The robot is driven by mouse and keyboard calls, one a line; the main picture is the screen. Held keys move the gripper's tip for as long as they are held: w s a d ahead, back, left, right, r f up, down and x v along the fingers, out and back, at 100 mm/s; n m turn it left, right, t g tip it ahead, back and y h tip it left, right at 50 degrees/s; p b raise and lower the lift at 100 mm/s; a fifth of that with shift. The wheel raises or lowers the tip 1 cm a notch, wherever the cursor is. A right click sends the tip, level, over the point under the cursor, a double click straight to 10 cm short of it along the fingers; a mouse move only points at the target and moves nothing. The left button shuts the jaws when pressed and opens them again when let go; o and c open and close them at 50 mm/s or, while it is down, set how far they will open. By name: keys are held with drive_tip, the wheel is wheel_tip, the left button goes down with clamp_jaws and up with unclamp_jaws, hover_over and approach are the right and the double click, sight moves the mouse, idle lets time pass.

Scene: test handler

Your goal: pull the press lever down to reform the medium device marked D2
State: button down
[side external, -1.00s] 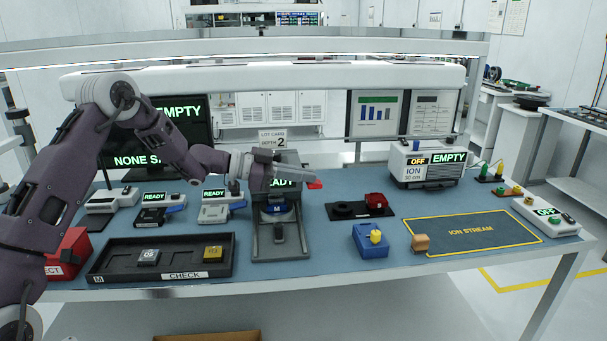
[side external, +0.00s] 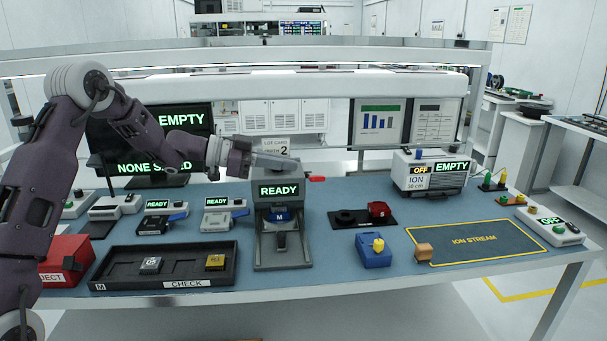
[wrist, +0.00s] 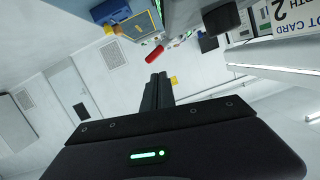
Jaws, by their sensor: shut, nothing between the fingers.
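The press (side external: 283,262) stands mid-bench with a lit READY display (side external: 279,190) and a blue block marked M (side external: 281,216). I cannot make out a device marked D2; any device under the blue block is hidden. The red lever grip (side external: 317,179) sticks out right of the press top. It also shows in the wrist view (wrist: 154,54), just beyond my fingertips. My gripper (side external: 296,165) is shut and empty, above the display and a little up and left of the grip. In the wrist view my fingers (wrist: 158,78) are together, apart from the grip.
A black CHECK tray (side external: 110,281) at left holds a grey and a gold device. A lot card (side external: 275,147) stands behind the press. A blue fixture with a yellow knob (side external: 374,250) and a black plate with a red block (side external: 379,210) lie right.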

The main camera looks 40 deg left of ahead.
drive_tip(key=v, duration=0.5)
drive_tip(key=shift+w+a, duration=0.1)
drive_tip(key=shift+w, duration=0.05)
wheel_tip(320, 180, up, 11)
drive_tip(key=w+d+r+n+t+y, duration=0.1)
drive_tip(key=w+d+n+y, duration=0.2)
drive_tip(key=w+n+y, duration=0.3)
drive_tip(key=w+d+r+n+t+y, duration=0.15)
drive_tip(key=w+d+n+y, duration=0.3)
drive_tip(key=w, duration=0.45)
drive_tip(key=s+d+f+n+g+y, duration=0.1)
drive_tip(key=s+d+n+g+y, duration=0.25)
drive_tip(key=s, duration=0.25)
drive_tip(key=s+d+n+g+y, duration=0.2)
drive_tip(key=s+d+n+y, duration=0.2)
drive_tip(key=s+n, duration=0.15)
drive_tip(key=f, duration=0.5)
drive_tip(key=shift+s+a+f, duration=0.15)
drive_tip(key=shift+s, duration=0.25)
